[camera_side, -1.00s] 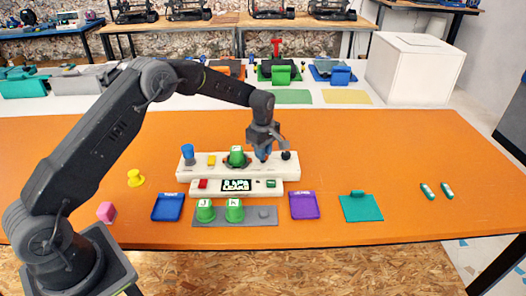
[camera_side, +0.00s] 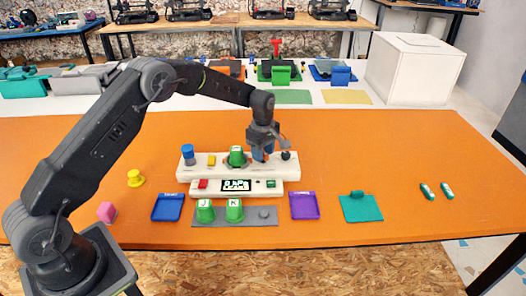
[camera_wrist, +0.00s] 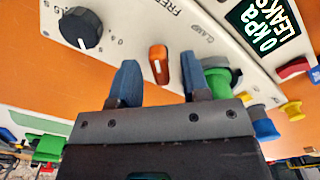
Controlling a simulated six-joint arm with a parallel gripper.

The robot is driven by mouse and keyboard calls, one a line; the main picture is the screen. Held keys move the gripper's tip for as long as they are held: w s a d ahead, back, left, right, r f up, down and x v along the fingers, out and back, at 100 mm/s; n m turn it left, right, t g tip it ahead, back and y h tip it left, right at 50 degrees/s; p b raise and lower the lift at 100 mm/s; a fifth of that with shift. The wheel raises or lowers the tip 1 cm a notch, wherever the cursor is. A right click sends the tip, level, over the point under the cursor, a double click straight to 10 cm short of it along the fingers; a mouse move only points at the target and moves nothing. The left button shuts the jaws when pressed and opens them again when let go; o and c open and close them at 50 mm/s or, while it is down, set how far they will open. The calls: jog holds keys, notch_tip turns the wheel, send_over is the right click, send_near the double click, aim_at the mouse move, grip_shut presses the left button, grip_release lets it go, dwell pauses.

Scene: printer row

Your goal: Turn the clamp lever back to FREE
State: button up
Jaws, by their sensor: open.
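The clamp lever is a small orange handle (camera_wrist: 158,64) with a white stripe, on the white panel in the wrist view. The word FREE is printed above it and CLAMP to its upper right. I cannot tell which label it points at. My gripper (camera_wrist: 158,84) is open, with one blue finger left of the lever and the other right of it. Gaps show between the lever and both fingers, and nothing is held. In the side view my gripper (camera_side: 262,153) is low over the panel's right part (camera_side: 208,173) and hides the lever.
A black knob (camera_wrist: 82,28) is left of the lever in the wrist view. A green dome (camera_side: 237,156) stands close to the gripper's left. The panel display (camera_wrist: 265,27) reads 0 kPa and LEAKS. Green cups (camera_side: 205,211), a blue tray (camera_side: 168,207) and a purple tray (camera_side: 304,205) lie in front.

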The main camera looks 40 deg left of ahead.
notch_tip(320, 180, up, 14)
dwell(0.6)
jog(key=s+d+r+m+t, duration=0.35)
jog(key=s+r+m, duration=0.45)
jog(key=s+r, duration=0.6)
jog(key=s+d+f+m+t, duration=0.1)
jog(key=s+m, duration=0.4)
jog(key=s, duration=0.6)
jog(key=s+d+f+m+t, duration=0.1)
jog(key=s+m, duration=0.4)
jog(key=s, duration=0.6)
notch_tip(320, 180, down, 3)
jog(key=shift+d+r, duration=0.2)
jog(key=shift+d, duration=0.4)
